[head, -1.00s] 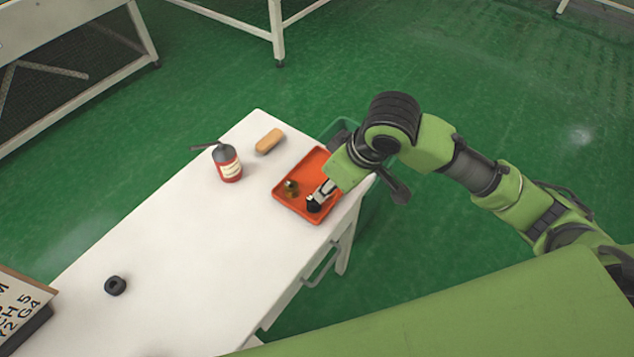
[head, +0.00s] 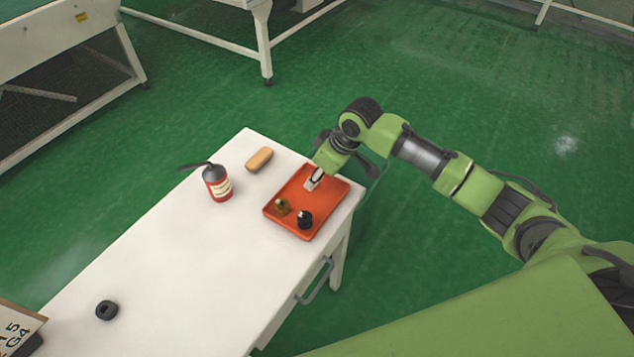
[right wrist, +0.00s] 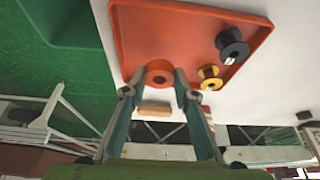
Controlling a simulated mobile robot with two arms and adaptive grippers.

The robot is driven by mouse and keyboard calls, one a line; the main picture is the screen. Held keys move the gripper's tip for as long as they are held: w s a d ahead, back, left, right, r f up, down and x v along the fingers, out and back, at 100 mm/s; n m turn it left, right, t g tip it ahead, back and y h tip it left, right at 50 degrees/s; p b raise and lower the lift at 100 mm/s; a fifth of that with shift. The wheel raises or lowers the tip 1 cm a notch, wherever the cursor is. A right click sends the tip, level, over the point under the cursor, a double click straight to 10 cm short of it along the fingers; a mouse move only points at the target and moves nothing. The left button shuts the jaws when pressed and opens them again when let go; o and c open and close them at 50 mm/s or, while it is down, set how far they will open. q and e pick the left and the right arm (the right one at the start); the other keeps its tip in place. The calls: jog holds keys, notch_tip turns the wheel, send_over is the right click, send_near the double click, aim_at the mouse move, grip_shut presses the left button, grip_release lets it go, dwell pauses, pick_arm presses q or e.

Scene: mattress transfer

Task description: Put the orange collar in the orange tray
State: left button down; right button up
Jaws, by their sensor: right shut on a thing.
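The orange tray (head: 334,198) lies on the near right end of the white table. My right gripper (head: 313,182) is over the tray's back part, its fingers pointing down. In the right wrist view the gripper (right wrist: 159,82) is shut on the orange collar (right wrist: 159,72), a ring seen between its fingertips at the tray's edge. Whether the collar touches the tray floor I cannot tell. The collar is hard to make out in the head view. My left gripper is not in view.
A black spool (head: 305,219) and a yellow-brown spool (head: 282,207) stand in the tray's front part. The table's middle is clear.

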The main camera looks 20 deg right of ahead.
aim_at(317, 192)
jog(key=shift+w+d+f+p, duration=0.15)
jog(key=shift+f+p, duration=0.25)
jog(key=shift+f, duration=1.35)
jog(key=shift+f, duration=0.2)
jog(key=o, duration=1.1)
jog(key=shift+r, duration=0.1)
jog(key=v, duration=1.2)
jog(key=shift+r, duration=0.1)
